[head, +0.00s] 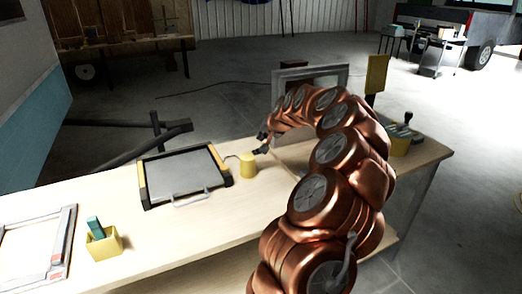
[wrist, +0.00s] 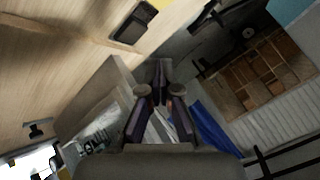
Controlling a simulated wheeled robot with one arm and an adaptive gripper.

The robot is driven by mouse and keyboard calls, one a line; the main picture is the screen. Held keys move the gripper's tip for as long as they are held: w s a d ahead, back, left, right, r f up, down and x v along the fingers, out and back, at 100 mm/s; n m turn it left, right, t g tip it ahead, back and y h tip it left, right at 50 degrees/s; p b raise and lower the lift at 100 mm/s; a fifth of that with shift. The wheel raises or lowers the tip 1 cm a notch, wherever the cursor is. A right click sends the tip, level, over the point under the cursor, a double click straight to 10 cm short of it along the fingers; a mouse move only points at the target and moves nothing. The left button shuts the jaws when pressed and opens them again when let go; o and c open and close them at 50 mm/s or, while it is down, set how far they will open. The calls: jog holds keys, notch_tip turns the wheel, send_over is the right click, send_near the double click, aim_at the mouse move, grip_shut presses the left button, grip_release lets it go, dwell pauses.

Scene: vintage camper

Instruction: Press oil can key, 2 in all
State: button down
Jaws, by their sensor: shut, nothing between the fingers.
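A yellow can (head: 248,166), which looks like the oil can, stands upright on the wooden workbench (head: 250,205) in the head view. A thin dark piece sticks out at its upper left. I cannot make out its key. My gripper (head: 262,142) is shut and empty, just above and right of the can's top; I cannot tell whether they touch. In the wrist view my gripper's dark fingers (wrist: 160,100) come together in the middle. I cannot pick out the can in that view.
A black and yellow tray-like case (head: 185,172) with a handle lies left of the can. A yellow box (head: 103,243) with a green block and a grey frame (head: 62,245) lie farther left. A framed panel (head: 335,77) stands behind my arm. Another yellow box (head: 400,140) is at right.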

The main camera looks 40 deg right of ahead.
jog(key=shift+r, duration=1.4)
